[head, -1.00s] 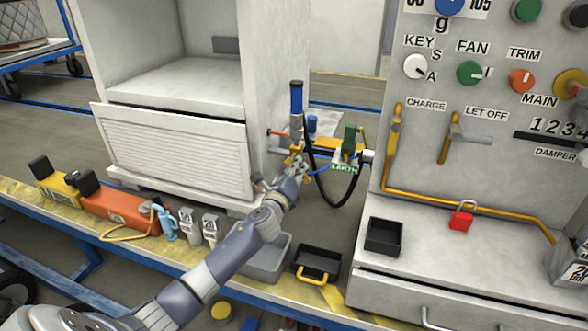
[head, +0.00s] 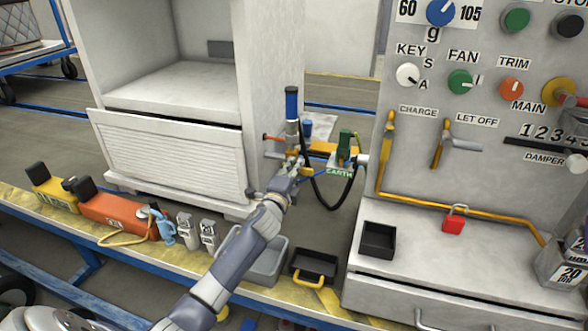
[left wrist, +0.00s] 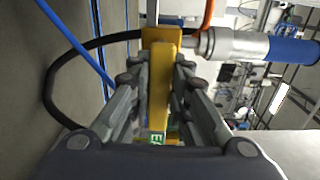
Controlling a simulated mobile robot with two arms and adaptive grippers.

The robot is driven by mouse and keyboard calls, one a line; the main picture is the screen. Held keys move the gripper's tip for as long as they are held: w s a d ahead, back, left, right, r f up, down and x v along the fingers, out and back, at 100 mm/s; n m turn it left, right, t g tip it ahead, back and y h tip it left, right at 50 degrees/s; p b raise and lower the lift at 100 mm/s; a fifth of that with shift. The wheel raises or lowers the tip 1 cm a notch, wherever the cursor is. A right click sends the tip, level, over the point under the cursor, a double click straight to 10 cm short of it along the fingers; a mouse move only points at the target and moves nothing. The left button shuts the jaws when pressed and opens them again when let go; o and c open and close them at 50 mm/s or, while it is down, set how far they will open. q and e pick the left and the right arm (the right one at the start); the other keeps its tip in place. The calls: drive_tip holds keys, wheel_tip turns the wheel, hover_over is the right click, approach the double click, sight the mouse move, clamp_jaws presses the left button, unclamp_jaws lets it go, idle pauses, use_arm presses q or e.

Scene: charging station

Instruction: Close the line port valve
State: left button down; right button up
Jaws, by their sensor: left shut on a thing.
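The line port assembly stands past the front ledge, beside the white cabinet. It has an upright blue-capped metal cylinder (head: 291,103) and a yellow bar (head: 322,147). A green part (head: 345,141) rises at its right, above an EARTH label (head: 339,172). My left gripper (head: 294,162) is at the base of the cylinder. In the left wrist view its fingers (left wrist: 163,95) are closed around a yellow handle (left wrist: 161,82), which looks like the valve lever. The blue-capped cylinder (left wrist: 285,50) shows at the right there. The fingers partly hide the valve body. My right gripper is not in view.
A black hose (head: 322,202) loops below the assembly. The control panel (head: 430,185) stands close on the right. A black tray (head: 379,240) and red padlock (head: 454,221) are on its shelf. A grey bin (head: 268,262) and an orange case (head: 115,214) are on the front ledge.

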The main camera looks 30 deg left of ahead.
use_arm(q)
drive_tip(key=shift+n, duration=0.3)
drive_tip(key=c, duration=1.5)
unclamp_jaws()
drive_tip(key=shift+s, duration=0.15)
drive_tip(key=v, duration=1.1)
drive_tip(key=shift+s+d, duration=0.15)
drive_tip(key=shift+s, duration=0.2)
